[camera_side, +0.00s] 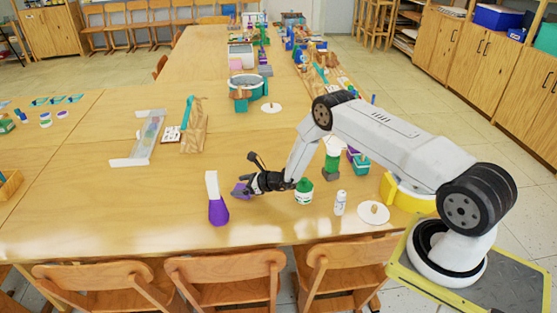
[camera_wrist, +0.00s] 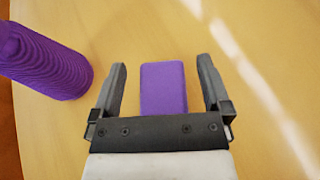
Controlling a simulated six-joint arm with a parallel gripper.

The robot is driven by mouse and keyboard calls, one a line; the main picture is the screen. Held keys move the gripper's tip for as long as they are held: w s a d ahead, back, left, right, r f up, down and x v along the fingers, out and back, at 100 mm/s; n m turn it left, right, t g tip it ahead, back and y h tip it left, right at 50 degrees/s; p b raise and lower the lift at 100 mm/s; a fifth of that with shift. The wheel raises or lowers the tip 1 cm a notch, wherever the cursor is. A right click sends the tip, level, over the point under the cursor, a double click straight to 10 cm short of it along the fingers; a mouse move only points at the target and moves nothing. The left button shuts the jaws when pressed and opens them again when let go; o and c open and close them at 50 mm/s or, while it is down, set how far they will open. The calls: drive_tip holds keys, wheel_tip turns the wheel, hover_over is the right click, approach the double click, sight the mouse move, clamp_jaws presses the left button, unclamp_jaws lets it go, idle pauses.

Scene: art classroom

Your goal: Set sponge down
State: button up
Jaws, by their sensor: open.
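The sponge (camera_wrist: 163,88) is a purple block. In the wrist view it lies between the two fingers of my gripper (camera_wrist: 163,82), with a visible gap on each side. My gripper is open. In the side view my gripper (camera_side: 240,187) is low over the table, left of the arm, and the purple sponge (camera_side: 239,190) shows at its fingers, partly hidden. The sponge appears to be at the wooden table top (camera_side: 120,205), though exact contact is hard to tell.
A purple and white bottle (camera_side: 218,210) stands just left of my gripper; its ribbed purple part (camera_wrist: 45,62) also shows in the wrist view. A green and white jar (camera_side: 304,192), a small white bottle (camera_side: 340,203) and a white plate (camera_side: 373,213) stand to the right.

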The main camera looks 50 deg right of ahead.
drive_tip(key=shift+v, duration=5.75)
drive_tip(key=s+a+r+n+g+y, duration=0.3)
drive_tip(key=s+a+r+n+g, duration=0.65)
drive_tip(key=a+n, duration=0.35)
drive_tip(key=s+r+n+h, duration=0.8)
drive_tip(key=s+r+n, duration=0.2)
drive_tip(key=n, duration=0.8)
drive_tip(key=shift+s+r+n, duration=0.3)
drive_tip(key=shift+s+r, duration=0.1)
drive_tip(key=shift+s, duration=0.85)
